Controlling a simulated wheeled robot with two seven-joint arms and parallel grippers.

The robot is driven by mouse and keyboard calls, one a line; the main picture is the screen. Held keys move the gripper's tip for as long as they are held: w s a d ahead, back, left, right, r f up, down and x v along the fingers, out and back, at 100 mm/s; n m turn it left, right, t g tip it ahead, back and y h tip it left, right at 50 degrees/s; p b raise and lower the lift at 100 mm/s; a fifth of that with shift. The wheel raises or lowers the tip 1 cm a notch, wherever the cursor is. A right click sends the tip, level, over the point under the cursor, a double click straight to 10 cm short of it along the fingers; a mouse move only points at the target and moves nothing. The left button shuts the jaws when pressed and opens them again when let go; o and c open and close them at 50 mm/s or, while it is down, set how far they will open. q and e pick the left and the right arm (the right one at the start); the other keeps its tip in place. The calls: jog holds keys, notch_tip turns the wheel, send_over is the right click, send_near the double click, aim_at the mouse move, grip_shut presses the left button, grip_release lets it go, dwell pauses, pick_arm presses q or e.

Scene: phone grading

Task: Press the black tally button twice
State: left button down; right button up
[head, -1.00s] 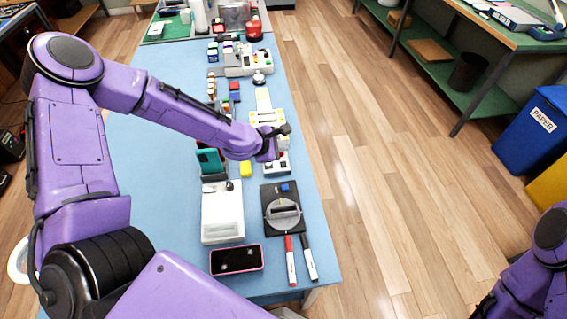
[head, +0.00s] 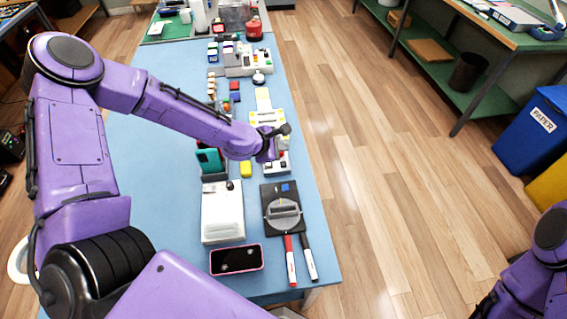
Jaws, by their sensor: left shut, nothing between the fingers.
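A small white box (head: 284,168) with small dark and red spots on top stands on the blue table, right of the yellow block. It is partly hidden by my left wrist, and I cannot tell for certain which spot is the black tally button. My left gripper (head: 285,130) is shut and empty. It shows over the white and yellow device (head: 266,117), just beyond the small box in the picture; its height above them is hard to tell. My right arm shows at the lower right, but its gripper is out of view.
Near the front are a white machine (head: 222,218), a black unit with a grey round dial (head: 284,213), a pink-edged phone (head: 236,259) and two markers (head: 291,262). A yellow block (head: 246,169) is left of the box. Small coloured items crowd the far part. The table's left side is clear.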

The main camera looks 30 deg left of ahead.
dwell(0.6)
pick_arm(q)
jog(key=r+p, duration=0.1)
jog(key=r+n+y+p, duration=0.1)
jog(key=r+n+p, duration=0.1)
jog(key=r, duration=0.1)
jog(key=shift+w+a+y, duration=0.15)
jog(key=shift+w+y, duration=0.15)
jog(key=shift+w, duration=0.1)
jog(key=shift+w, duration=0.1)
